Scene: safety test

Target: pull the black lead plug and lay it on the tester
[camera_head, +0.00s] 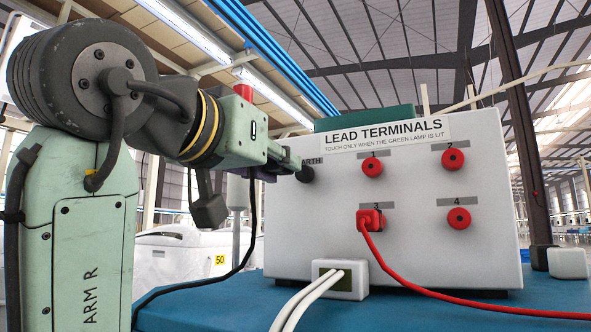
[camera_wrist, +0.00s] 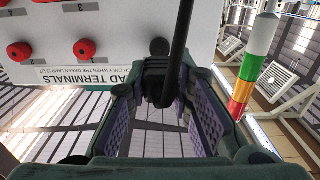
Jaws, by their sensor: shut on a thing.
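The white terminal box (camera_head: 300,235), labelled LEAD TERMINALS, stands on a blue surface. My gripper (camera_head: 288,168) is at its upper left, by the black EARTH terminal (camera_head: 307,173). In the wrist view my gripper (camera_wrist: 158,92) is shut on the black lead plug (camera_wrist: 154,84), with the black terminal (camera_wrist: 159,47) just beyond. I cannot tell whether plug and terminal still touch. The plug is largely hidden in the head view; its black lead (camera_head: 251,225) hangs down to the blue surface. No thing is labelled as the tester.
A red plug (camera_head: 370,219) with a red lead sits in terminal 3. Red terminals 1, 2 and 4 look empty. A green object (camera_head: 365,118) stands at the box's top. White cables run from a small front box (camera_head: 340,270). A lamp tower (camera_wrist: 250,72) shows; its lit lamp is unclear.

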